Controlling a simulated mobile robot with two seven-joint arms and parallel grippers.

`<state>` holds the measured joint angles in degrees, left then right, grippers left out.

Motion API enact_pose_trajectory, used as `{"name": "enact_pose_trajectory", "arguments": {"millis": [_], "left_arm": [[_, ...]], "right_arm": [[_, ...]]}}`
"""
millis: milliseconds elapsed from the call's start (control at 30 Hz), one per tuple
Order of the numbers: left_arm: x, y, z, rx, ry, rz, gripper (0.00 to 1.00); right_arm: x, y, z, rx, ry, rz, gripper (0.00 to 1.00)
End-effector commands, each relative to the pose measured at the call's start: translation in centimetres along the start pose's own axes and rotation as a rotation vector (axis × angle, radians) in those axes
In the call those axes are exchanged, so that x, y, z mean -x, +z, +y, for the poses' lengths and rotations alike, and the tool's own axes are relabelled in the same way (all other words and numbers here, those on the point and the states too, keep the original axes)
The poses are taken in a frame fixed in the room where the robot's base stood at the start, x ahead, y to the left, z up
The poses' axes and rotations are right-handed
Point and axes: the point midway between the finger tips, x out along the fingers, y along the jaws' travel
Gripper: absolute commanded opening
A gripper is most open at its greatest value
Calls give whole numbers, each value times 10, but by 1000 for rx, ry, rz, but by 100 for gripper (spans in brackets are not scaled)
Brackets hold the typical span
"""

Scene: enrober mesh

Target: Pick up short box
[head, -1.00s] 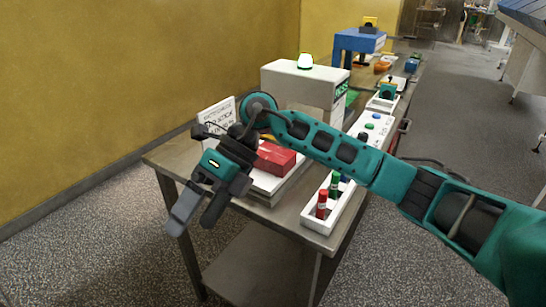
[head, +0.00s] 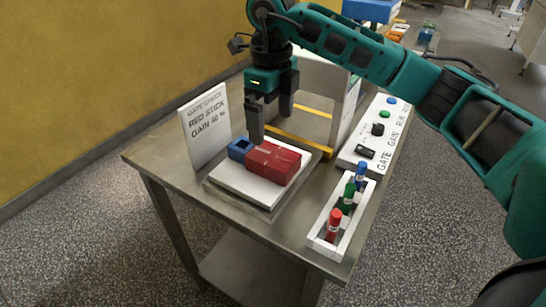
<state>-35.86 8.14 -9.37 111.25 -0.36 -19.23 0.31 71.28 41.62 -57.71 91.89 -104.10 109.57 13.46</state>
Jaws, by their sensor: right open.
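A red box (head: 274,163) lies on a white plate (head: 238,188) on the metal table. A smaller blue box (head: 238,149) sits beside its left end; I cannot tell for sure which is the short box. My right gripper (head: 271,127) is open and empty, pointing down just above and behind the boxes. Its left finger hangs near the gap between the blue and red boxes; I cannot tell whether it touches either. My left gripper is out of view.
A sign (head: 206,126) reading "red stick" stands left of the plate. A white rack (head: 318,239) with red, green and blue sticks stands at the right, before a knob panel (head: 372,146). A white gate with yellow rails (head: 300,143) stands behind.

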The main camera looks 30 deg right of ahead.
Motion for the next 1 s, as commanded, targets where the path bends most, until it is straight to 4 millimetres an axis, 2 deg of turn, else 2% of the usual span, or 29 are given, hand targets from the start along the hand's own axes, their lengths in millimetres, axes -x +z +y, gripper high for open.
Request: {"name": "enact_pose_trajectory", "arguments": {"millis": [100, 433, 700, 1000], "left_arm": [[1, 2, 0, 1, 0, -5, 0], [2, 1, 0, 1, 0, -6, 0], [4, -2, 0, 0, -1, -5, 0], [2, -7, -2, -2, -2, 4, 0]], "right_arm": [[-23, -1, 1, 0, 2, 3, 100], [-54, -2, 2, 2, 1, 1, 100], [-91, -6, 5, 2, 2, 1, 100], [-95, -6, 4, 2, 0, -2, 100]]}}
